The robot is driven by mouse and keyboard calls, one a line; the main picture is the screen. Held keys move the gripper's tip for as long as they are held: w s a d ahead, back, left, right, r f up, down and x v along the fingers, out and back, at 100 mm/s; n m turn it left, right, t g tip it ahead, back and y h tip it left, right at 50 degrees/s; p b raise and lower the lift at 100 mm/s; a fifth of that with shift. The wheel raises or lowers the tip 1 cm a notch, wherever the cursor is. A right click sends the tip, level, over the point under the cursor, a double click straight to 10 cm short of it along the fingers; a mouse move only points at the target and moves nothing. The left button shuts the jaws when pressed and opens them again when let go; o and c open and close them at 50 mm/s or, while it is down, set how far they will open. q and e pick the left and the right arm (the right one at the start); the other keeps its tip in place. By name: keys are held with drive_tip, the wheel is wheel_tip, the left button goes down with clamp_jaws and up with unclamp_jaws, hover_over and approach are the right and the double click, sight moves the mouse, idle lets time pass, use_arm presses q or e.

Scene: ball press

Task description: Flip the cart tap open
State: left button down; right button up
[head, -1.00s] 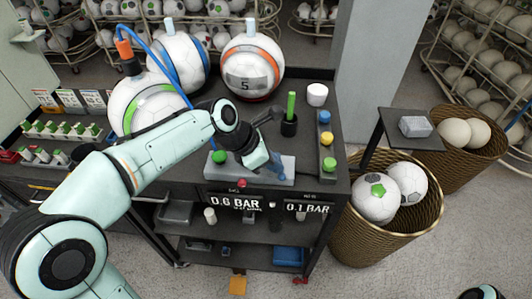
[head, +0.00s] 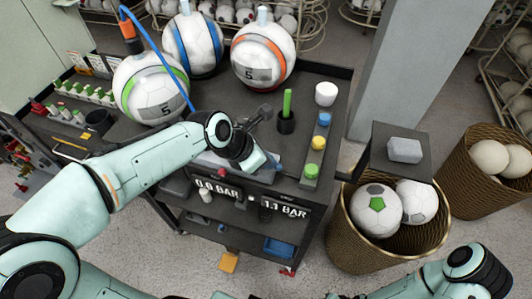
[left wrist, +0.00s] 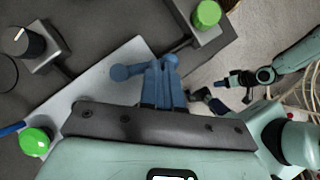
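My left gripper (head: 266,163) is over the front edge of the cart top (head: 240,115), above a pale grey plate. In the left wrist view my left gripper (left wrist: 162,85) has its blue fingers close together. A blue lever-like part with a round end (left wrist: 119,72), seemingly the tap, sits right beside the fingers. Blue on blue, I cannot tell whether they touch or grip it. The pale plate (left wrist: 105,85) lies under it, with a green knob (left wrist: 35,141) at one end.
Displays on the cart front read 0.0 BAR (head: 217,188) and 1.1 BAR (head: 285,208). Several balls stand at the back, one with an orange band (head: 263,58). A black cup (head: 286,122) and a button strip (head: 317,150) stand right of the gripper. A ball basket (head: 345,235) is further right.

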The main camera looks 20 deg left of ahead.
use_arm(q)
drive_tip(key=shift+w+d, duration=0.2)
drive_tip(key=shift+w+f, duration=0.15)
drive_tip(key=shift+s+a, duration=0.35)
drive_tip(key=shift+s, duration=0.05)
drive_tip(key=shift+w+a, duration=0.25)
drive_tip(key=shift+w, duration=0.1)
drive_tip(key=shift+w+a, duration=0.15)
drive_tip(key=shift+a, duration=0.2)
use_arm(e)
drive_tip(key=shift+w+r, duration=0.3)
drive_tip(key=shift+w, duration=0.1)
